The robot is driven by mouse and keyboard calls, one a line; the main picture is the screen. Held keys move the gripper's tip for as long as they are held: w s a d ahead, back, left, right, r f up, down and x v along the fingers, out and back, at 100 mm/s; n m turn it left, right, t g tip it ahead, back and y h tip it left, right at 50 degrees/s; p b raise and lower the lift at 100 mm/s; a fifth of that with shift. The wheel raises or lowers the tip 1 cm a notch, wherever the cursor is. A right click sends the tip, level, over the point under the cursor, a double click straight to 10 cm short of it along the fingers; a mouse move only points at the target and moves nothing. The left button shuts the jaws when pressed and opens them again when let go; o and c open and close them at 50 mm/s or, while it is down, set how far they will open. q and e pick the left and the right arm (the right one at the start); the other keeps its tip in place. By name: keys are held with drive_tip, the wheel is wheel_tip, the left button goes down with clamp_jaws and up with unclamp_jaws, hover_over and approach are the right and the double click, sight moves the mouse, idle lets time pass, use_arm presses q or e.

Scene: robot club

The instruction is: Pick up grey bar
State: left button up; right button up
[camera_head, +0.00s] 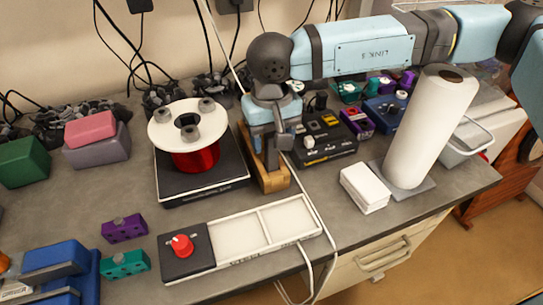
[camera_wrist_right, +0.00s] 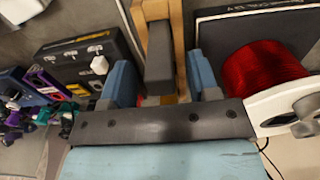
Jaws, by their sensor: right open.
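My right gripper (camera_head: 268,130) comes down from above over a wooden stand (camera_head: 273,182), between the black device with the red spool and a black box. In the right wrist view, its two blue fingers (camera_wrist_right: 160,82) are open, one on each side of a grey bar (camera_wrist_right: 159,62). The bar is at the wooden stand (camera_wrist_right: 154,12), which shows behind it. In the head view the gripper hides much of the bar. My left gripper is not in view.
The red spool (camera_head: 195,160) with a white disc stands close left of the gripper. A black box (camera_head: 325,142) is close on the right. A white paper roll (camera_head: 430,125), a white block (camera_head: 365,187) and a long white tray (camera_head: 283,225) stand nearby.

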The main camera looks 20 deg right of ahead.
drive_tip(key=shift+f, duration=0.35)
clamp_jaws()
drive_tip(key=shift+r, duration=0.1)
drive_tip(key=shift+r, duration=0.1)
